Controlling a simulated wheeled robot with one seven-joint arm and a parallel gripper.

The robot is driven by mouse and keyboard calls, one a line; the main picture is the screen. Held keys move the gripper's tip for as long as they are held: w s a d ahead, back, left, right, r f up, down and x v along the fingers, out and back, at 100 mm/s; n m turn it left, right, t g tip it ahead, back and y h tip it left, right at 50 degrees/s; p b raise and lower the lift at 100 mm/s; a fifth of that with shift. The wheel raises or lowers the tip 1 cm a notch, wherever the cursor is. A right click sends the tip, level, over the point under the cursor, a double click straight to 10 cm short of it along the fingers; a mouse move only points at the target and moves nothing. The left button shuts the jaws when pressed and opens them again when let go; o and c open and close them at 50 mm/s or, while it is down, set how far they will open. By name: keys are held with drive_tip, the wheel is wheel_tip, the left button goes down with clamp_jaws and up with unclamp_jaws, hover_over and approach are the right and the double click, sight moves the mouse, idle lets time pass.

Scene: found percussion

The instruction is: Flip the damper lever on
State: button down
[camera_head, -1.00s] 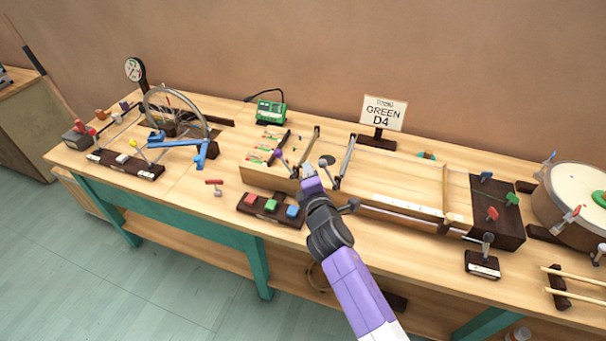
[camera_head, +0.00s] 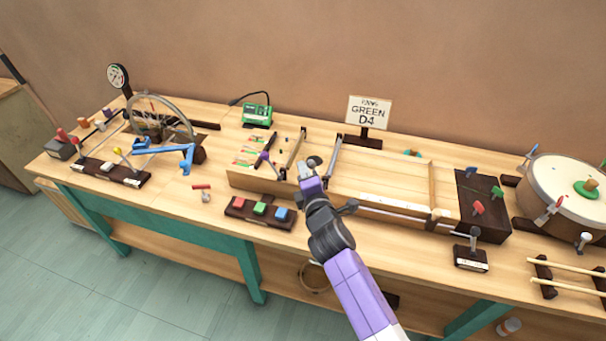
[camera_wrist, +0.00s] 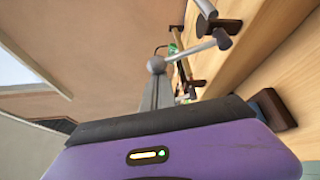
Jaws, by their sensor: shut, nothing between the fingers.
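No readable label marks the damper lever. A grey ball-headed lever (camera_head: 313,162) stands at the long wooden box, just beyond my gripper (camera_head: 308,178) in the head view. In the wrist view, a grey ball knob (camera_wrist: 155,65) with a rod shows close in front of the purple gripper body. My gripper is shut with nothing in it; I cannot tell whether it touches the knob. Another grey lever (camera_head: 474,238) stands upright on a small dark block with a white label (camera_head: 471,264), right of my arm.
Red, green and blue buttons (camera_head: 260,210) sit on a dark block left of my arm. A bicycle wheel (camera_head: 160,118) stands further left. A drum (camera_head: 567,190) is at the right, with sticks (camera_head: 570,265) before it. A "GREEN D4" sign (camera_head: 368,112) stands behind the box.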

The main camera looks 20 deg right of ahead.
sight(314, 165)
drive_tip(key=s+d+m+t+b, duration=0.1)
drive_tip(key=m+b, duration=0.1)
drive_tip(key=b, duration=0.2)
drive_tip(key=s+d+m+t+b, duration=0.1)
drive_tip(key=b, duration=0.3)
drive_tip(key=shift+d+r+m, duration=0.2)
drive_tip(key=shift+d+m, duration=0.2)
drive_tip(key=shift+s+d+r+m+t+h+b, duration=0.1)
drive_tip(key=shift+s+d+m+t+h+b, duration=0.55)
drive_tip(key=shift+b, duration=1.45)
drive_tip(key=shift+s+d+m+t+h+b, duration=0.15)
drive_tip(key=shift+s+d+m+b, duration=0.4)
drive_tip(key=shift+m+b, duration=1.2)
drive_tip(key=shift+s+d+r+m+t+h+b, duration=0.1)
drive_tip(key=shift+s+d+m+t+h+b, duration=0.55)
drive_tip(key=shift+b, duration=1.85)
drive_tip(key=shift+w+d+f+g+y, duration=0.15)
drive_tip(key=shift+w+d+g+y, duration=0.15)
drive_tip(key=shift+d+y, duration=0.1)
